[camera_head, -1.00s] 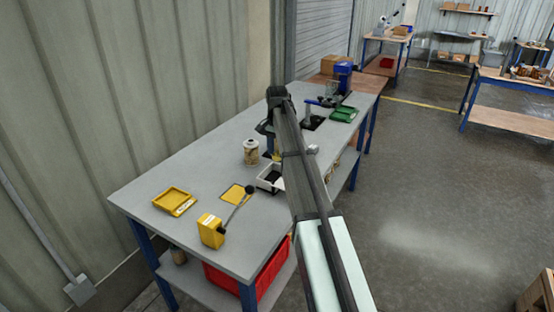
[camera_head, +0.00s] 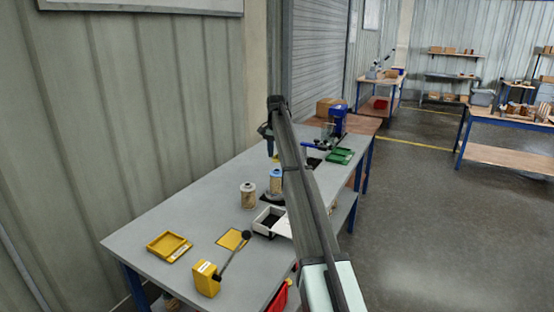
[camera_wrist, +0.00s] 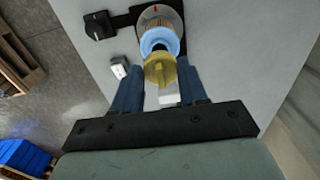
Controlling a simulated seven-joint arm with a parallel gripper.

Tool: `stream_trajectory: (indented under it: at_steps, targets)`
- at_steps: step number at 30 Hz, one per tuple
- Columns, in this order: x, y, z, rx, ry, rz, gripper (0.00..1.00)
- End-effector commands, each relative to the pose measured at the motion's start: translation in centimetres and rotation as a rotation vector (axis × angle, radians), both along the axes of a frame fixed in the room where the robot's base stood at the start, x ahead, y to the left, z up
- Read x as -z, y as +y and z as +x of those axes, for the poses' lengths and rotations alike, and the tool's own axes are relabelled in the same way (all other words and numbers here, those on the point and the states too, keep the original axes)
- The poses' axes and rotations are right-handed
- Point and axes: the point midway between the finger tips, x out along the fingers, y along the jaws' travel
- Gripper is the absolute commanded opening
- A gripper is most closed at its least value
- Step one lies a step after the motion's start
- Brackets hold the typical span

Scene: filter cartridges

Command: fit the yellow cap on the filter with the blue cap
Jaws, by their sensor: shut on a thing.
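My gripper (camera_wrist: 160,70) is shut on the yellow cap (camera_wrist: 161,71), which sits between its blue fingers. In the head view the yellow cap (camera_head: 275,158) hangs below my gripper (camera_head: 271,148), above the filter with the blue cap (camera_head: 275,181). That filter stands upright on the bench. In the wrist view the blue cap (camera_wrist: 159,42) lies just beyond the yellow cap and is partly hidden by it. The filter's clear body (camera_wrist: 159,18) shows past it. The yellow cap appears apart from the blue cap and not fully centred over it.
A second filter (camera_head: 248,195) stands to the left. A white box (camera_head: 265,228), a yellow tray (camera_head: 168,247), a yellow block with a lever (camera_head: 206,279) and a yellow pad (camera_head: 233,239) are nearer. A green tray (camera_head: 340,156) and blue machine (camera_head: 338,120) stand behind.

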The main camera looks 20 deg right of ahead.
Motion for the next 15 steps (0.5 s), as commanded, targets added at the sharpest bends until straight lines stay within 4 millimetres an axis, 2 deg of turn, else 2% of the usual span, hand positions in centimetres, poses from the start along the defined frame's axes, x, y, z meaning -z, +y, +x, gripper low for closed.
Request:
stream_trajectory:
  at_steps: [8, 15]
  targets:
    - [0.9, 0.0, -0.2, -0.009, 0.002, 0.001, 0.23]
    - [2.5, 0.0, -0.2, -0.009, 0.003, 0.000, 0.23]
